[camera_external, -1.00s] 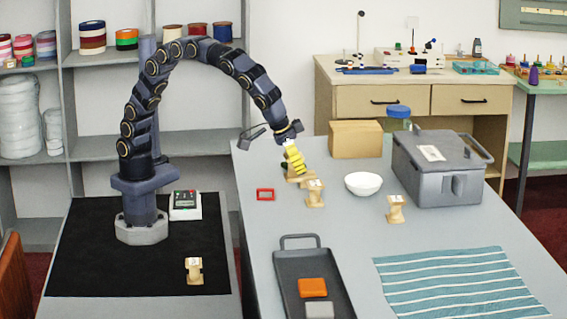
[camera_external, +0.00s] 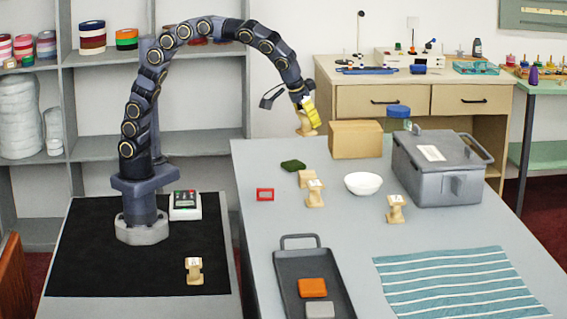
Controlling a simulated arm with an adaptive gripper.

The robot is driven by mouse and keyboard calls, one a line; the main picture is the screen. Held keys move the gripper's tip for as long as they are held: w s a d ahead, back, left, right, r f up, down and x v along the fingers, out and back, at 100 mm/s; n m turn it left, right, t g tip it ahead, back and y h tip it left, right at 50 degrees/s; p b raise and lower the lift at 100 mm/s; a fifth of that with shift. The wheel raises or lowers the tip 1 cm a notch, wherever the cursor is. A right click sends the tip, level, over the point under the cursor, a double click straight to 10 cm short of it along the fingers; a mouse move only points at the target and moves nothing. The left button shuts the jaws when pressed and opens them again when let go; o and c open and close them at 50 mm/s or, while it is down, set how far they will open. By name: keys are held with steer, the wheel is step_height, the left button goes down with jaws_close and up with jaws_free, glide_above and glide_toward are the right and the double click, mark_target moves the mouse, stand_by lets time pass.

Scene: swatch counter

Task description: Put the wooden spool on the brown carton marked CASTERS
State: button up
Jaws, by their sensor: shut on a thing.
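My gripper (camera_external: 309,111), with yellow fingers, is shut on a pale wooden spool (camera_external: 306,128). It holds the spool in the air above the far left part of the grey table, just left of the brown carton. The plain brown carton (camera_external: 356,140) stands at the back of the table; I cannot read any marking on it. The spool's lower end is near the height of the carton's top in the picture; a gap between them shows. The fingers hide part of the spool.
Similar wooden pieces stand on the table (camera_external: 315,194), (camera_external: 396,209) and on the black mat (camera_external: 194,271). A small wooden piece (camera_external: 304,179) and green pad (camera_external: 293,165) lie nearby. A white bowl (camera_external: 363,184) and grey lidded box (camera_external: 437,170) are right of them.

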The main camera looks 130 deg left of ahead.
steer(key=s+a+r+n+g, duration=0.1)
steer(key=s+a+r+n, duration=0.15)
steer(key=s+a, duration=0.65)
steer(key=s+a+r+n+g, duration=0.1)
steer(key=s+a+r+n, duration=0.15)
steer(key=s+a, duration=0.65)
glide_toward(340, 124)
steer(key=shift+s+a+f, duration=0.25)
steer(key=shift+a+f, duration=0.25)
steer(key=shift+a, duration=0.1)
steer(key=shift+w+a+f, duration=0.25)
steer(key=shift+a+f, duration=0.1)
steer(key=shift+f, duration=1.75)
steer(key=shift+f, duration=0.1)
steer(key=o, duration=1)
steer(key=shift+f, duration=0.1)
steer(key=shift+o, duration=0.2)
